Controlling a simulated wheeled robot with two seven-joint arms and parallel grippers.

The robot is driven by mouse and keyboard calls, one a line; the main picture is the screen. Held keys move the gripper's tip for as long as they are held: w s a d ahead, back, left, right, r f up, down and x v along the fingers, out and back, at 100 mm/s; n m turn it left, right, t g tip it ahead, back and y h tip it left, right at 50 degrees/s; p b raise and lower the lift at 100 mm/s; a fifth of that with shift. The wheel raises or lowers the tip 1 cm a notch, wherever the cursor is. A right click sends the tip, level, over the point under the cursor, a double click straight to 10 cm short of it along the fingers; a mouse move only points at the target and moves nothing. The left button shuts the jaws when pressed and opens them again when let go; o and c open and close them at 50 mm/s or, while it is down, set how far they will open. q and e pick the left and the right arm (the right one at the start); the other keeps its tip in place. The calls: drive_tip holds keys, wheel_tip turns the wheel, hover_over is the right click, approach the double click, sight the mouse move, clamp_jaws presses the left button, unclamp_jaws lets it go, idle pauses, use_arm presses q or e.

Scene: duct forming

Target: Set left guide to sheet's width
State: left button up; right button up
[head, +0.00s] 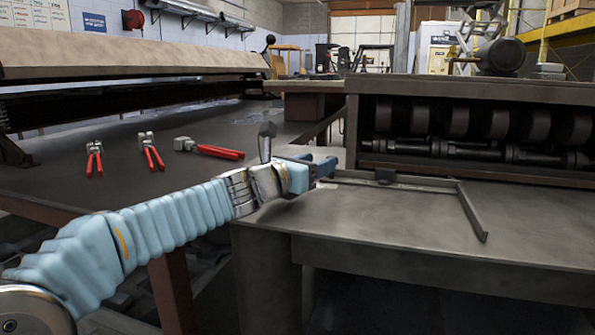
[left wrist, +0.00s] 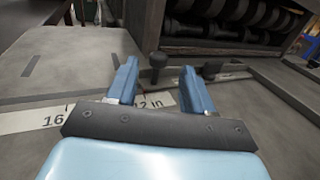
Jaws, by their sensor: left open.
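My left gripper (head: 322,167) is open at the left end of the forming machine's flat table (head: 400,225). In the left wrist view its two blue fingers (left wrist: 160,67) point toward a dark upright knob (left wrist: 157,64), which appears in the gap between the fingertips. I cannot tell whether they touch it. The left guide itself is hard to make out there. A printed scale (left wrist: 45,119) with 16 and 12 in marks runs under the gripper. A second dark knob (left wrist: 211,70) stands to the right; a long guide bar (head: 472,211) lies right on the table. I see no sheet.
The roller housing (head: 470,88) rises behind the table. Several red-handled tools, such as the pliers (head: 94,158), lie on the dark bench (head: 60,180) at left. The front right of the forming table is clear.

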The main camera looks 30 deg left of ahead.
use_arm(q)
drive_tip(key=s, duration=0.4)
drive_tip(key=s+a, duration=0.1)
drive_tip(key=s, duration=0.2)
idle(0.3)
